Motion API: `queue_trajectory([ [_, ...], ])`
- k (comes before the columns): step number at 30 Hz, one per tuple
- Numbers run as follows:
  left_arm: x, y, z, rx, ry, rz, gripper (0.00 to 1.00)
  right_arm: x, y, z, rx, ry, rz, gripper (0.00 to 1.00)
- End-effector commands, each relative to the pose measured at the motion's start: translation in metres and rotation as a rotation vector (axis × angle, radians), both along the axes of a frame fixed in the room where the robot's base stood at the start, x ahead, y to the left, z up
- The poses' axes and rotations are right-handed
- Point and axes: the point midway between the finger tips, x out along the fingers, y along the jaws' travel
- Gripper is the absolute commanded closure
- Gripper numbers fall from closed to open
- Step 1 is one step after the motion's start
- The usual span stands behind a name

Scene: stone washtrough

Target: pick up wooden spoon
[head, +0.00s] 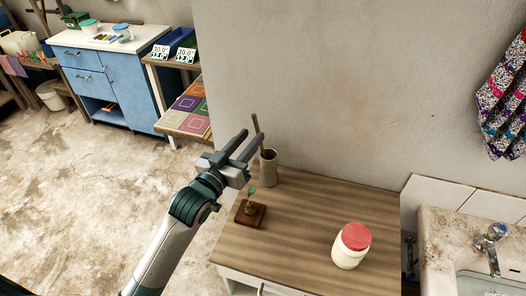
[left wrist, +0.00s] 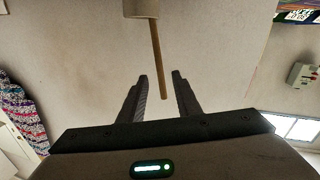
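The wooden spoon (head: 255,124) stands in a beige crock (head: 268,168) at the back left of the wooden counter, with its thin handle up. In the left wrist view the spoon (left wrist: 157,55) hangs down from the crock (left wrist: 141,9), as that view is upside down. My left gripper (head: 251,135) is at the upper handle, above and left of the crock. In the left wrist view my left gripper (left wrist: 160,75) is open, and the handle's end lies between its fingers with gaps on both sides. The spoon's lower part is hidden in the crock. My right gripper is not in view.
A small brown wooden block with a green-topped piece (head: 249,214) stands near the counter's left edge. A red-lidded jar (head: 352,246) stands at the front right. The counter (head: 300,215) is bare between them. A wall rises behind; a stone trough with tap (head: 492,238) is at right.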

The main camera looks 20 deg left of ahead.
Motion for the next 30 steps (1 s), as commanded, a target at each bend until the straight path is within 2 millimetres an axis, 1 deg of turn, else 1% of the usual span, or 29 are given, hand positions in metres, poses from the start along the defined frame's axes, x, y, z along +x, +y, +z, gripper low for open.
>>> queue_trajectory([
  [5,0.013,-0.003,0.002,0.000,0.001,0.000,0.69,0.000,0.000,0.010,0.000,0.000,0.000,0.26],
  [9,0.029,-0.006,0.002,-0.001,0.001,0.001,0.69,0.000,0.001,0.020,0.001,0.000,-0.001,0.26],
  [12,0.041,-0.009,0.001,-0.001,-0.001,0.000,0.69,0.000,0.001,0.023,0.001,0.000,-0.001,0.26],
  [15,0.047,-0.011,-0.001,-0.001,0.001,0.000,0.69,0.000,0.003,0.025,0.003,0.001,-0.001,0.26],
  [30,0.049,-0.011,-0.002,0.000,0.000,0.000,0.69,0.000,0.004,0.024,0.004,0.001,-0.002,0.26],
])
